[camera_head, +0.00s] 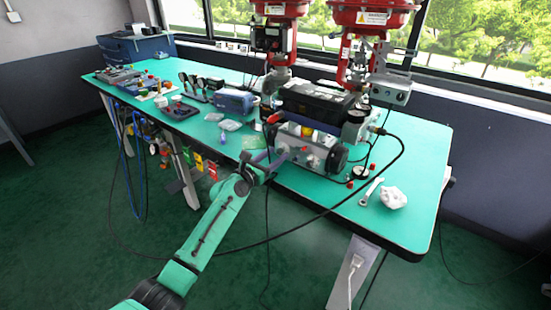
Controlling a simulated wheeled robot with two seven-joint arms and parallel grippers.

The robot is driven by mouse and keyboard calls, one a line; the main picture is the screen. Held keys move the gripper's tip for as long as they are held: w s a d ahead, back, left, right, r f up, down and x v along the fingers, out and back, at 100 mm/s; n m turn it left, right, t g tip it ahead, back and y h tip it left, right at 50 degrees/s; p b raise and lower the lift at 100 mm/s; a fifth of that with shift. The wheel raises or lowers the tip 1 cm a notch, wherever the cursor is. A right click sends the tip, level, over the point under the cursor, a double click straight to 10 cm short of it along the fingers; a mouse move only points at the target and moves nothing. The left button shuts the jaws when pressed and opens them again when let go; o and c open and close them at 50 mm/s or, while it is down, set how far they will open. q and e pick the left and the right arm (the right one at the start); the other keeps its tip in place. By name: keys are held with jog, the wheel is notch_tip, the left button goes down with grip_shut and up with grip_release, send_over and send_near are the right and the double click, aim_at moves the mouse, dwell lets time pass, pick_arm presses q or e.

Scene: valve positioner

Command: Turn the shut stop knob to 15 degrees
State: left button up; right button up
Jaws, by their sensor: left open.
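The valve positioner (308,145), a grey metal unit with a black round end, small knobs and red parts, sits near the front edge of the green workbench (418,215). I cannot tell which of its small fittings is the shut stop knob, or its angle. My left gripper (277,161) is at the front left of the positioner, close to its front face. It is open, but its fingertips are small and partly merge with the unit, so I cannot tell whether they touch it. My right gripper is not in view.
Two red valve actuators (372,18) rise behind the positioner. A black cable (399,160) loops from its right side. A wrench (371,191) and a crumpled white cloth (393,197) lie at right. Several small parts and a blue toolbox (137,49) are at left.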

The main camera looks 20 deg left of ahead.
pick_arm(q)
jog(key=shift+w, duration=0.2)
jog(key=shift+s, duration=0.1)
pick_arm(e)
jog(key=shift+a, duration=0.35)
pick_arm(q)
grip_shut()
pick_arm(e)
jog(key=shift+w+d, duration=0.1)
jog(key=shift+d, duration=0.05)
